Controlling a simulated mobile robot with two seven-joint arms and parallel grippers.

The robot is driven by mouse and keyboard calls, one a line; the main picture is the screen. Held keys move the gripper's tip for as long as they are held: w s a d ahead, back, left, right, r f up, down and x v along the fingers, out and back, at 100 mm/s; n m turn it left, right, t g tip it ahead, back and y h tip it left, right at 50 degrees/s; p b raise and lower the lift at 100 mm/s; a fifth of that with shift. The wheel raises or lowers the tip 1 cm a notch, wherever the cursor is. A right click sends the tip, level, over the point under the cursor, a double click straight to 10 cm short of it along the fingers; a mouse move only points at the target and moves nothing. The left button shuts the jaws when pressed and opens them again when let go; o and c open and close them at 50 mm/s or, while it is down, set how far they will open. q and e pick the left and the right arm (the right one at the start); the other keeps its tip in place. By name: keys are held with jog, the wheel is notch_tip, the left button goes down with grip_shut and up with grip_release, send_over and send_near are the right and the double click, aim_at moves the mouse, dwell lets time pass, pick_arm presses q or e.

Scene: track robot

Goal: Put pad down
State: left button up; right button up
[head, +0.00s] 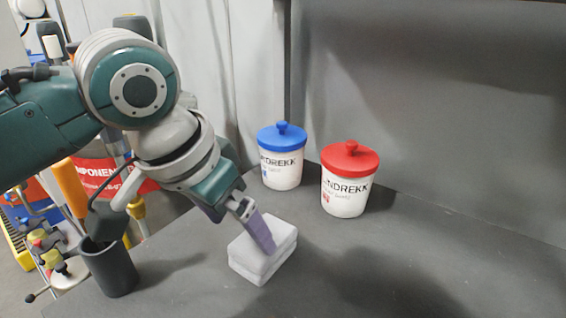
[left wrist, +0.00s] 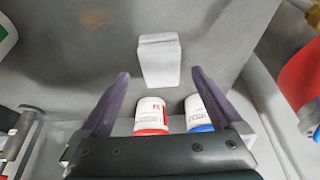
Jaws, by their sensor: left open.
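The white pad (head: 262,262) lies on the dark grey worktop, a thick block with a seam running around its side. My left gripper (head: 262,235) comes down from the upper left, its purple fingers in front of the pad's top in the head view. In the left wrist view the pad (left wrist: 160,62) shows beyond the open fingertips (left wrist: 160,74), in line with the gap. Nothing is held between the fingers. Whether a fingertip touches the pad cannot be told. My right gripper is not in view.
A blue-lidded jar (head: 281,168) and a red-lidded jar (head: 347,190) stand behind the pad. A dark grey cup (head: 110,270) stands at the worktop's left edge. A grey wall (head: 430,110) closes the back. The worktop right of the pad is clear.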

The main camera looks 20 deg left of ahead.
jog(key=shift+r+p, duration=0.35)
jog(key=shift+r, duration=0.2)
pick_arm(q)
jog(key=s+a, duration=0.1)
jog(key=s, duration=0.6)
jog(key=s+a+f+n+y, duration=0.1)
jog(key=s, duration=0.6)
jog(key=s+a+n, duration=0.1)
jog(key=s, duration=0.6)
jog(key=shift+s+a+f+g, duration=0.2)
jog(key=shift+s+a+g, duration=0.1)
jog(key=shift+a+g, duration=0.1)
notch_tip(320, 180, up, 46)
jog(key=p, duration=4.6)
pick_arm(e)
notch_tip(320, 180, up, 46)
pick_arm(q)
jog(key=shift+r, duration=0.1)
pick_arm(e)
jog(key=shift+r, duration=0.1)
